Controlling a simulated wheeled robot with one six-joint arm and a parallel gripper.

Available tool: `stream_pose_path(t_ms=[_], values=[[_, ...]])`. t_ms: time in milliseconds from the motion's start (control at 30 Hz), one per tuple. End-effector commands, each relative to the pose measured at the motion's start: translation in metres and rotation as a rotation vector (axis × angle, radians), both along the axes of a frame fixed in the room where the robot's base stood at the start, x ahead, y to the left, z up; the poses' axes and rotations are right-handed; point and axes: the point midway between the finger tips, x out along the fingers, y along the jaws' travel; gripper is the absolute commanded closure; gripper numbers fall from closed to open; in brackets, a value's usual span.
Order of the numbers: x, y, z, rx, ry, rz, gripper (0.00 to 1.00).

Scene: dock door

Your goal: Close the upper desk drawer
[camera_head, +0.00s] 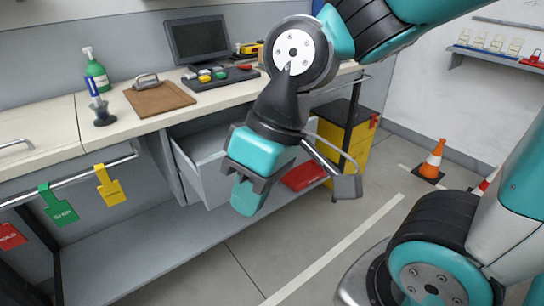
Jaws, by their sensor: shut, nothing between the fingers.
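A light grey desk drawer (203,176) is pulled open beneath the light worktop of the desk (150,118). Its left side shows, while my gripper and wrist hide much of its front and right part. My gripper (247,200) hangs in front of the drawer in the picture, pointing down, with its fingers shut and empty. I cannot tell whether it touches the drawer. No handle of this drawer can be made out, and no second drawer is clearly visible.
On the worktop are a green spray bottle (96,70), a clipboard (158,98) and a monitor (196,40). Tags hang from a front rail, including a yellow one (111,185). A yellow cabinet (367,128) and a cone (432,160) stand right. Floor in front is clear.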

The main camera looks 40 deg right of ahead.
Motion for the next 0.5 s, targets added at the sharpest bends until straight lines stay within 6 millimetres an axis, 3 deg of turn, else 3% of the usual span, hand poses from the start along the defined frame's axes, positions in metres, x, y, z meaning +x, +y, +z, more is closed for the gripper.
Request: stream_pose_path(t_ms=[167, 300, 400, 500], values=[[0.073, -0.052, -0.036, 0.14, 0.031, -0.497, 1.0], [0.123, -0.13, -0.068, 0.293, 0.028, -0.979, 1.0], [0.139, -0.191, -0.088, 0.4, 0.009, -1.295, 1.0], [0.14, -0.246, -0.105, 0.49, -0.018, -1.55, 1.0]])
